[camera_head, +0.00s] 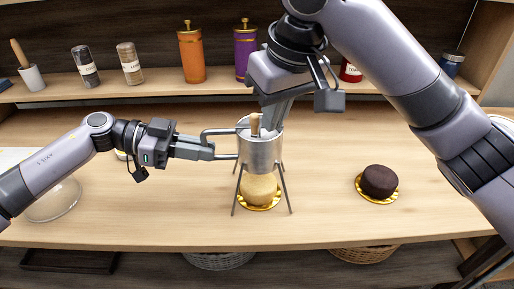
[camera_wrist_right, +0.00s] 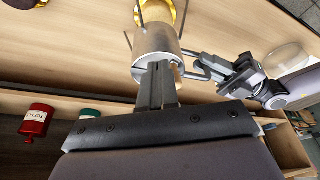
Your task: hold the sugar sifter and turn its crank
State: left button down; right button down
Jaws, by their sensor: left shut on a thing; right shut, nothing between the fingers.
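The metal sugar sifter (camera_head: 259,155) stands upright on thin legs over a pale cake (camera_head: 258,190) on a gold board. Its loop handle (camera_head: 222,131) points left. My left gripper (camera_head: 211,151) is shut on this handle from the left. The wooden crank knob (camera_head: 254,121) shows at the sifter's top. My right gripper (camera_head: 270,120) is shut and empty, pointing down at the sifter's top, close beside the knob. In the right wrist view the shut fingers (camera_wrist_right: 157,85) reach to the sifter's rim (camera_wrist_right: 157,62). Whether they touch the knob is hidden.
A dark cake (camera_head: 379,179) on a gold board sits to the right. A clear glass dish (camera_head: 56,203) lies at the left. An orange bottle (camera_head: 191,55), a purple bottle (camera_head: 244,48) and jars stand on the back shelf. The table between sifter and dark cake is clear.

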notch_tip(320, 180, up, 4)
jog(key=shift+f, duration=0.25)
dwell(0.5)
jog(key=w+a, duration=0.2)
jog(key=a, duration=0.4)
dwell(0.4)
jog(key=shift+w+f, duration=0.1)
jog(key=shift+f, duration=0.05)
jog(key=shift+f, duration=1.65)
jog(key=shift+d, duration=0.15)
